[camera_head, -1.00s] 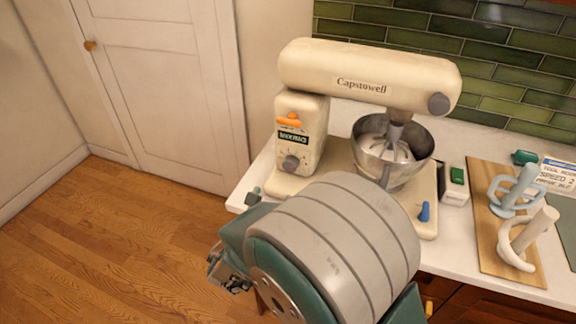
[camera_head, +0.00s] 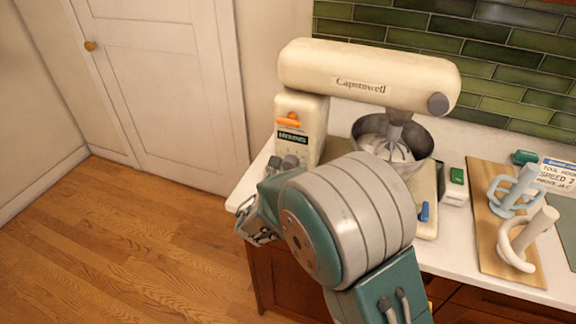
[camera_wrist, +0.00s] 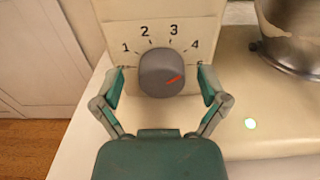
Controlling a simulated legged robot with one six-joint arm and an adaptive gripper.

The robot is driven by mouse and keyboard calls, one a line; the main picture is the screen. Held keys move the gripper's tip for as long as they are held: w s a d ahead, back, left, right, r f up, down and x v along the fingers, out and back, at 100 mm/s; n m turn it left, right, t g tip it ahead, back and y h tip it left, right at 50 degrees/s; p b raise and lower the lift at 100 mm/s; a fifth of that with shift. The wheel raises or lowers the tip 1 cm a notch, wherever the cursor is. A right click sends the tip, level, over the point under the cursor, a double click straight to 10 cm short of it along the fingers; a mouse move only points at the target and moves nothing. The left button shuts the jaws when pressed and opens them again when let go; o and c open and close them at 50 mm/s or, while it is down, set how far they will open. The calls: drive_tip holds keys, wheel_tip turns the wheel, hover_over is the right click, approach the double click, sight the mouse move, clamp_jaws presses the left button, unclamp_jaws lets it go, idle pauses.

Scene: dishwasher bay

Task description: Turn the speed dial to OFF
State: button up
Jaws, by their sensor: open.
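The grey speed dial (camera_wrist: 160,74) is on the cream front face of the stand mixer. The numbers 1 to 4 arc over it, and a red mark shows on its lower right, slanting to the right. OFF is not visible in the wrist view. My gripper (camera_wrist: 161,71) is open, with one finger on each side of the dial and a visible gap on both sides. In the head view, the mixer (camera_head: 360,72) stands on the counter; my arm covers its lower front, and the dial (camera_head: 290,160) shows only in part there.
The mixer's orange lever (camera_head: 288,121) is above the dial. A steel bowl (camera_head: 420,143) sits under the mixer head. A blue lever (camera_head: 424,211) is on the base. A wooden board (camera_head: 490,255) with mixing tools lies to the right. Open floor is to the left.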

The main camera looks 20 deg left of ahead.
drive_tip(key=c, duration=1.2)
drive_tip(key=shift+o, duration=0.3)
